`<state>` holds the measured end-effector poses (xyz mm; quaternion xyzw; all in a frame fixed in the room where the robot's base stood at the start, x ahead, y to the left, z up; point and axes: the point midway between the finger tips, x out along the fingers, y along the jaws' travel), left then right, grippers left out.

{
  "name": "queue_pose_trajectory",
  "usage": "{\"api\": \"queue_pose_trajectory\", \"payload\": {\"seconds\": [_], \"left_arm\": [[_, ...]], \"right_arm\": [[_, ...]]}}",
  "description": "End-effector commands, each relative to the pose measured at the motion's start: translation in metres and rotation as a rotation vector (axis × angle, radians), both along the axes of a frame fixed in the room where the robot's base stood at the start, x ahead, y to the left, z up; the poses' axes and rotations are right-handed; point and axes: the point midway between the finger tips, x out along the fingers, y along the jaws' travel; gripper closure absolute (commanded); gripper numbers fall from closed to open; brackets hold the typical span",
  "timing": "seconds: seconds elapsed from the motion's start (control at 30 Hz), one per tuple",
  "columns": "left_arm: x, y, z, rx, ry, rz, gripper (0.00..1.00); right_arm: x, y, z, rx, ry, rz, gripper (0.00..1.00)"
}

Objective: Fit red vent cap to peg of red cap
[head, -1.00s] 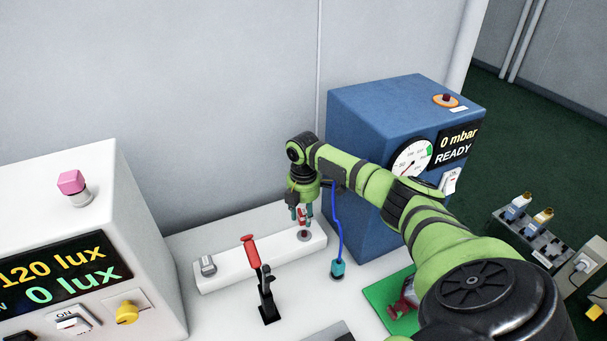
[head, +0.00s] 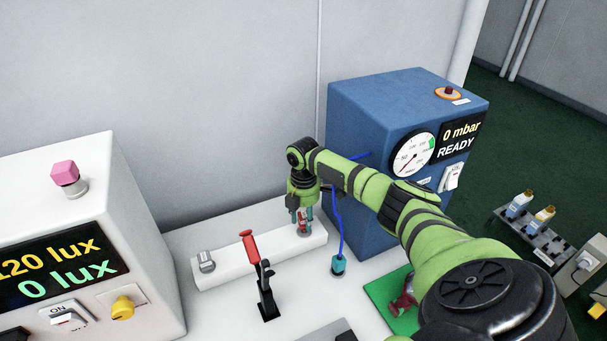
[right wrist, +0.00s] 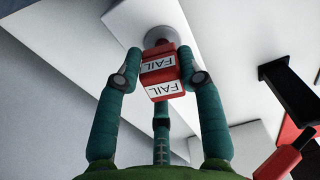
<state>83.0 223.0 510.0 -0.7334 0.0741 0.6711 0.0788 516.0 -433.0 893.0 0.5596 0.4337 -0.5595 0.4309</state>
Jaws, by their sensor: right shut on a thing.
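The red vent cap (right wrist: 160,68), a red piece with white FAIL labels, is between the fingers of my right gripper (head: 303,217). The gripper is shut on it and points down at the right end of a long white block (head: 250,262). The grey round seat (right wrist: 158,36) on that block lies right at the cap's far end. The cap and seat look very close or touching; I cannot tell if the cap is seated. In the head view the cap is mostly hidden by the fingers. My left gripper is out of view.
A black clamp with a red handle (head: 250,247) stands in front of the block. A teal plug (head: 338,265) with a blue hose is right of the block. The blue gauge box (head: 365,125) stands behind. A red item (head: 404,300) lies on a green mat.

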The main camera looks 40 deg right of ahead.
Motion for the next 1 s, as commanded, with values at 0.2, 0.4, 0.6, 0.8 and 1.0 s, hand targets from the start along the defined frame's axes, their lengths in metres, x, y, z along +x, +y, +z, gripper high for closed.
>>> {"api": "queue_pose_trajectory", "payload": {"seconds": [0.2, 0.4, 0.6, 0.8, 1.0], "left_arm": [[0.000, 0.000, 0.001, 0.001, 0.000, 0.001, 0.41], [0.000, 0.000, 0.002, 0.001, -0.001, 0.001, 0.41], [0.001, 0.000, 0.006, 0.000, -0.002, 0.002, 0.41], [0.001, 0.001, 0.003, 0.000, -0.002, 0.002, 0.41], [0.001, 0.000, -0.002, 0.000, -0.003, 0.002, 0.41]], "right_arm": [[0.000, 0.000, 0.000, 0.000, 0.000, 0.000, 0.96], [0.000, 0.000, 0.000, 0.000, 0.000, 0.000, 0.96], [0.000, 0.000, 0.001, 0.000, 0.000, 0.000, 0.96], [0.000, 0.000, -0.004, 0.000, 0.000, 0.000, 0.96], [0.000, 0.000, -0.011, 0.001, 0.000, 0.000, 0.96]]}}
